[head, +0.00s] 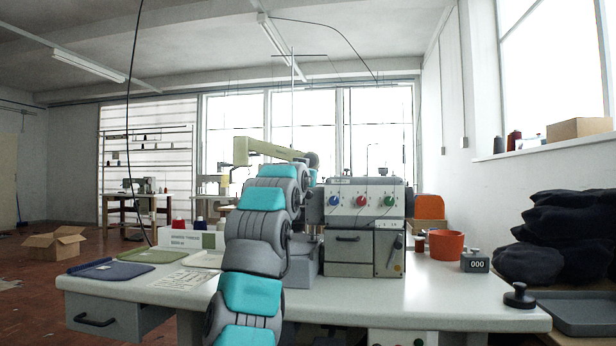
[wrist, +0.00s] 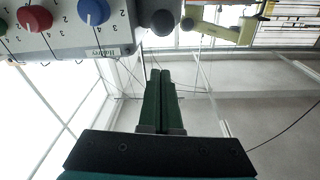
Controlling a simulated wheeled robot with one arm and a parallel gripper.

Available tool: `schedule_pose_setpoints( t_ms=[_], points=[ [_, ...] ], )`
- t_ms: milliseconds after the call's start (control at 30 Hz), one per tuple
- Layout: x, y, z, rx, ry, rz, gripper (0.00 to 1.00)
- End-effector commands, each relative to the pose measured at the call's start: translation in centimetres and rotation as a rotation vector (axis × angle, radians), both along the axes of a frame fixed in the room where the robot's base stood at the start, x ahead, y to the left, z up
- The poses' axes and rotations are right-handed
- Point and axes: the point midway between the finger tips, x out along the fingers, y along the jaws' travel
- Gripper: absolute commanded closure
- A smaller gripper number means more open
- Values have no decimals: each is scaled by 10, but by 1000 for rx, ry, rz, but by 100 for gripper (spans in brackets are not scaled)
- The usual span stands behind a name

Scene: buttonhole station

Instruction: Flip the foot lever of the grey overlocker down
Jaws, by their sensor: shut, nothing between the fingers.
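The grey overlocker (head: 366,215) stands on the white table, with a blue, a green and a red knob on its pale front panel. A dark blue handle (head: 398,242) on a thin slanted rod is at its right front; I cannot tell if this is the foot lever. In the wrist view the overlocker's panel (wrist: 65,40) shows upside down at the upper left, with a dark round part beside it. My gripper (wrist: 160,74) has its dark green fingers pressed together and empty, apart from the panel. In the head view my arm hides the gripper and the machine's left side.
An orange-red pot (head: 445,246), a grey block marked 000 (head: 475,261) and a black knobbed weight (head: 519,296) stand on the right of the table (head: 440,300). Trays (head: 110,270) and a paper sheet lie on the left. A beige machine arm (head: 270,150) shows behind my arm.

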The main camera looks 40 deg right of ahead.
Motion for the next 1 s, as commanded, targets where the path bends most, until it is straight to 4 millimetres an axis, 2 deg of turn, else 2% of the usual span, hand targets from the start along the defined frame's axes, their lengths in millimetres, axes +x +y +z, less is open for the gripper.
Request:
schedule_pose_setpoints(
  t_ms=[33, 133, 200, 567, 1000],
  points=[
    [-4, -2, 14, 0, -1, -1, 100],
    [-10, -4, 32, -2, -1, 1, 100],
    [-12, 0, 20, 0, -1, 1, 100],
    [-29, 23, 5, 0, 0, -1, 100],
    [-56, 59, -16, 0, -2, 4, 100]
  ],
)
